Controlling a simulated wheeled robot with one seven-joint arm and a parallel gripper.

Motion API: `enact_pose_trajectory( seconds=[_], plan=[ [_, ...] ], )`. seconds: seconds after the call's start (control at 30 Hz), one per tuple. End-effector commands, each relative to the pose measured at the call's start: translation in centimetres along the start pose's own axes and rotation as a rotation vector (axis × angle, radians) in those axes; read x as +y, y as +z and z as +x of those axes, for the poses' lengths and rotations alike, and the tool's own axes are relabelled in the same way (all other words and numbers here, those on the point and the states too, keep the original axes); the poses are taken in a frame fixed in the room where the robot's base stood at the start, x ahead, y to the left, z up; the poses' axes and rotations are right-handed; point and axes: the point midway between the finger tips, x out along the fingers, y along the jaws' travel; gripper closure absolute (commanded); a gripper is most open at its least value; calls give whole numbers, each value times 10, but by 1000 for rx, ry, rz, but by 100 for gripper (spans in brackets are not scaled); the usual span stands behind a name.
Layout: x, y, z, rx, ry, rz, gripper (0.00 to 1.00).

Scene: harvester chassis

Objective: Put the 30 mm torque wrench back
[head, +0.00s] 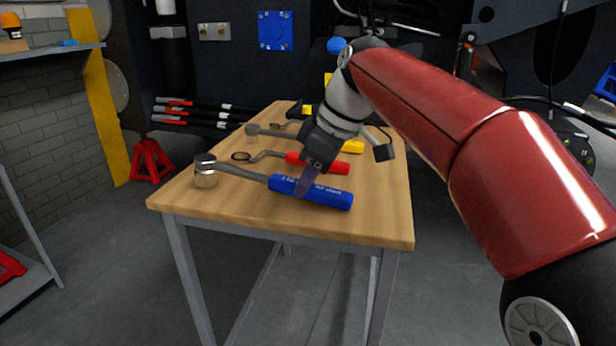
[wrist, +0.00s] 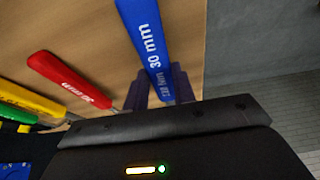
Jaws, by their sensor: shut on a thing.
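The 30 mm torque wrench with the blue handle (head: 325,196) lies at the front of the wooden table (head: 240,223), its socket head (head: 206,172) to the left. In the wrist view its blue handle (wrist: 143,30) shows "30 mm" lettering. My gripper (head: 306,184) is shut on the blue handle, with a finger on either side of it in the wrist view (wrist: 158,90). I cannot tell whether the wrench touches the tabletop or is slightly above it.
A red jack stand (head: 151,160) stands on the floor left of the table.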

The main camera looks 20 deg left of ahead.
Motion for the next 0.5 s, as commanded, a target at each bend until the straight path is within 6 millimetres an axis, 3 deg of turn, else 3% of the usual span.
enact_pose_trajectory(
  seconds=[0.03,0.23,0.5],
  plan=[
    [0,-1,-1,2,2,-1,73],
    [0,0,-1,1,1,0,49],
    [0,0,-1,-2,-1,1,49]
  ],
)
